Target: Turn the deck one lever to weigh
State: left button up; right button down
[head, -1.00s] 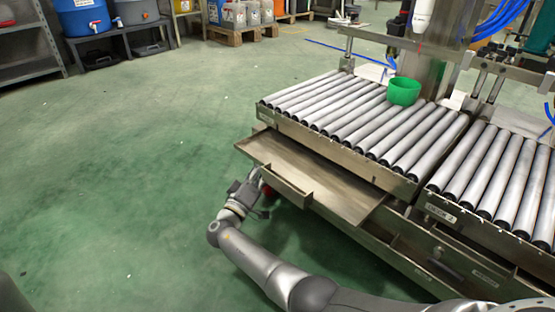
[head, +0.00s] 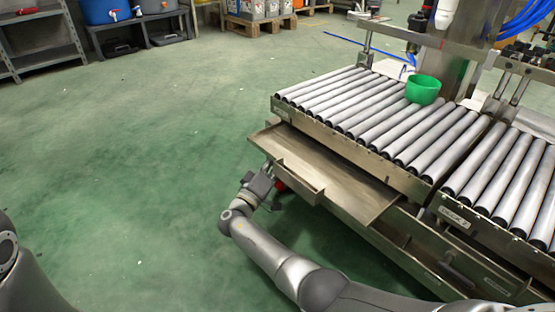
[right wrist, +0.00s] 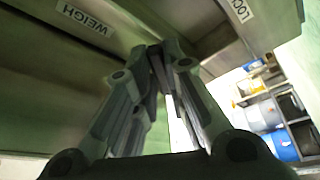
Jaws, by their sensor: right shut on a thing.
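My right gripper (head: 266,172) is beneath the front-left corner of the deck one tray, beside a small red part (head: 280,185). In the right wrist view its fingers (right wrist: 160,58) are closed together under the deck's underside, shut on the lever. The lever is mostly hidden by the fingers, so its angle is unclear. A WEIGH label (right wrist: 84,19) is on the left and a partly cut LOCK label (right wrist: 240,8) is on the right; the fingertips are between them. Of my left arm only a link shows at the head view's left edge; its gripper is out of view.
The metal tray (head: 335,180) juts out above my right gripper, under the deck one rollers (head: 345,100). A green bowl (head: 423,90) sits on the rollers. A second roller deck (head: 505,185) stands to the right. The green floor (head: 140,170) at left is clear.

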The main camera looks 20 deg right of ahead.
jog(key=n+p, duration=0.2)
jog(key=r+n+y+p, duration=0.1)
jog(key=n+p, duration=0.1)
jog(key=n+y+p, duration=0.1)
jog(key=p, duration=0.2)
jog(key=shift+s+d+r+n+g, duration=0.15)
jog(key=shift+s+r+n+g, duration=0.15)
jog(key=shift+s+r+n, duration=0.1)
